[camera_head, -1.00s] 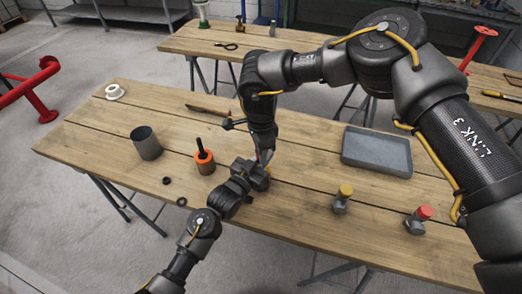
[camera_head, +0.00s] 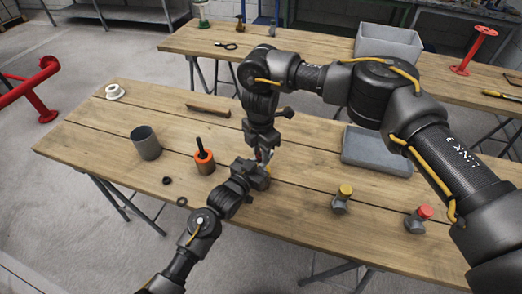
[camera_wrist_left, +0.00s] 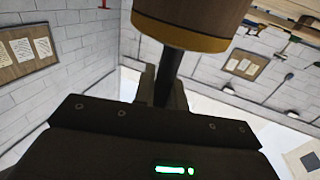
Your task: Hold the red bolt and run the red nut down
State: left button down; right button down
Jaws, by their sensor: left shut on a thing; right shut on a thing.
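My left gripper (camera_head: 259,175) is low over the middle of the front table. In the left wrist view its fingers (camera_wrist_left: 163,88) are shut on a dark upright shaft (camera_wrist_left: 168,72). A broad tan cylinder with a yellow lower band (camera_wrist_left: 190,25) sits at the shaft's upper end. My right gripper (camera_head: 264,154) points down directly above the left one, its tips close to the held part. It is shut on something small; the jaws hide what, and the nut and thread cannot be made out. A grey fitting with a red top (camera_head: 424,212) stands apart at the right.
A yellow-topped grey fitting (camera_head: 346,190) stands right of the grippers. A grey tray (camera_head: 377,158) lies behind it. A grey cup (camera_head: 145,142), an orange holder with a black handle (camera_head: 204,161) and dark rings (camera_head: 182,201) are at left.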

jog(key=m, duration=0.7)
jog(key=c, duration=1.1)
grip_release()
notch_tip(320, 180, up, 12)
pick_arm(q)
jog(key=c, duration=1.4)
grip_release()
jog(key=shift+o, duration=0.2)
jog(key=shift+s, duration=0.1)
